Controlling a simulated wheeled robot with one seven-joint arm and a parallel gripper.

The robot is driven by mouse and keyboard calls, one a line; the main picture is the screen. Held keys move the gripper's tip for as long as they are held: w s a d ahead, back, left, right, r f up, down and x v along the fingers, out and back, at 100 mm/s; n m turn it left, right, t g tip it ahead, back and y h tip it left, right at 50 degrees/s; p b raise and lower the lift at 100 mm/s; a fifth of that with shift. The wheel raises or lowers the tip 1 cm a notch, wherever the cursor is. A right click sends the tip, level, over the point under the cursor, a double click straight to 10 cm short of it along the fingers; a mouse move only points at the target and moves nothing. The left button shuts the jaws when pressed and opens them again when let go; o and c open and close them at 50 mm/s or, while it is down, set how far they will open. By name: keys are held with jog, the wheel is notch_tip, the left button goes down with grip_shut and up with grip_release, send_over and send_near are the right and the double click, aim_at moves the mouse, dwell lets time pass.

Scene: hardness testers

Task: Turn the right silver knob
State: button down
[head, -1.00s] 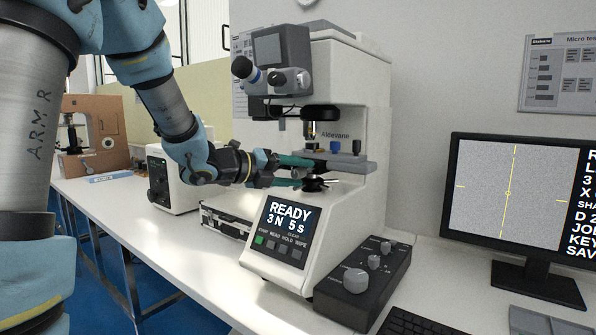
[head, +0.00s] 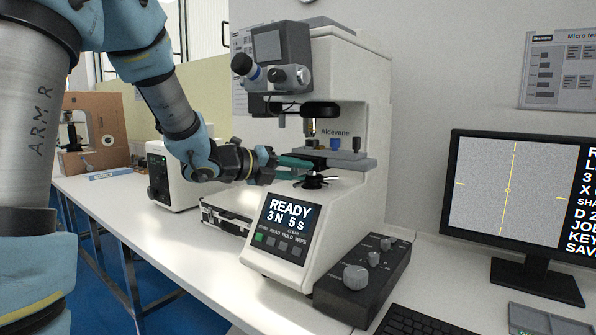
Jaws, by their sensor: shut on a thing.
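The white hardness tester (head: 345,95) stands on the bench with its stage (head: 345,163) under the objective. My gripper (head: 300,168) reaches in from the left at the stage. Its teal fingers are close together, shut on a small part at the stage's left side. The fingers hide that part, so I cannot tell if it is a silver knob. A dark spoked handle (head: 314,181) sits just below the fingertips. Silver knobs show on the black control box at front right: a large one (head: 355,277) and smaller ones (head: 374,258) (head: 386,244). My gripper is well apart from these.
The tester's screen (head: 288,217) reads READY. A monitor (head: 515,195) and a keyboard (head: 415,323) are at right. A white instrument (head: 175,178) and an open case (head: 225,218) are left of the tester. The bench's front left (head: 150,235) is clear.

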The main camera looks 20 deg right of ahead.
jog(key=shift+f, duration=0.1)
dwell(0.3)
